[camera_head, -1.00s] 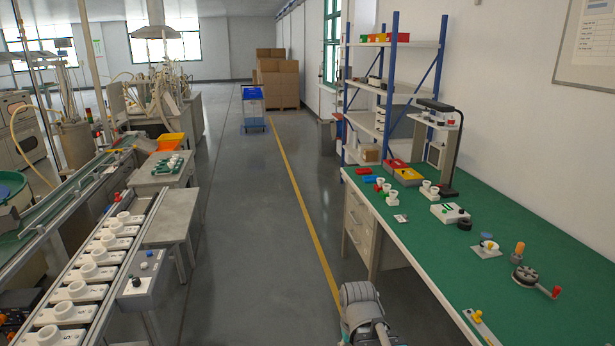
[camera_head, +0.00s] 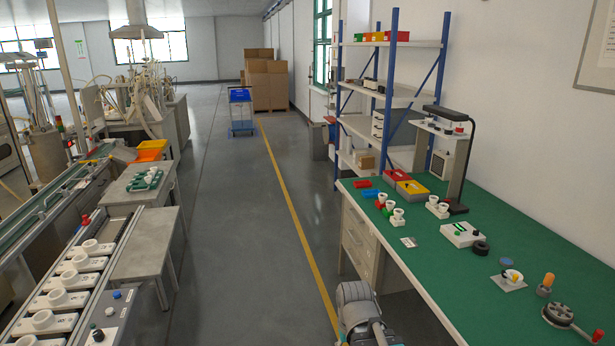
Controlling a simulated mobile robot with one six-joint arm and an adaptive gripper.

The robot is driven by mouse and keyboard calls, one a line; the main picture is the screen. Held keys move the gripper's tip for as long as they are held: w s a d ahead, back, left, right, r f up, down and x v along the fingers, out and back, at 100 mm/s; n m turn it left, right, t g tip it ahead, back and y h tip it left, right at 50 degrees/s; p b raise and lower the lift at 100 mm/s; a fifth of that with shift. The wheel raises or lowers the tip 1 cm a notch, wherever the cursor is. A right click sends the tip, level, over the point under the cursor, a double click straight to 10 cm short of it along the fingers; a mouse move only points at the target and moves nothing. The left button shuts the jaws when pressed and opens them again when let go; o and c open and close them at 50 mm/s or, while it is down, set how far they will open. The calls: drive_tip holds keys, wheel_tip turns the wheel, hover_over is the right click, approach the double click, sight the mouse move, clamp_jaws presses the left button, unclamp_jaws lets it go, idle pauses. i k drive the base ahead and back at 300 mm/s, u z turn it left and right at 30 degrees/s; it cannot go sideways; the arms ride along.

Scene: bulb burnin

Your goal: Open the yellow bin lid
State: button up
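The yellow bin (camera_head: 413,187) sits on the green-topped workbench (camera_head: 540,245) at the right, toward its far end. It is small and its top looks flat and closed, but I cannot make out a lid edge clearly. A red bin (camera_head: 394,175) stands right behind it, close beside it. A grey part of my arm (camera_head: 358,310) shows at the bottom, left of the bench's front edge. My gripper's fingertips are not in view.
White cups (camera_head: 397,215) and a black lamp stand (camera_head: 460,170) are near the yellow bin. A crank wheel (camera_head: 558,315) is at the near right. A conveyor (camera_head: 105,270) runs along the left. The grey aisle between is clear.

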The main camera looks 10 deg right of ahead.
sight(413, 187)
drive_tip(key=u, duration=0.05)
drive_tip(key=i, duration=3.45)
drive_tip(key=z, duration=1.55)
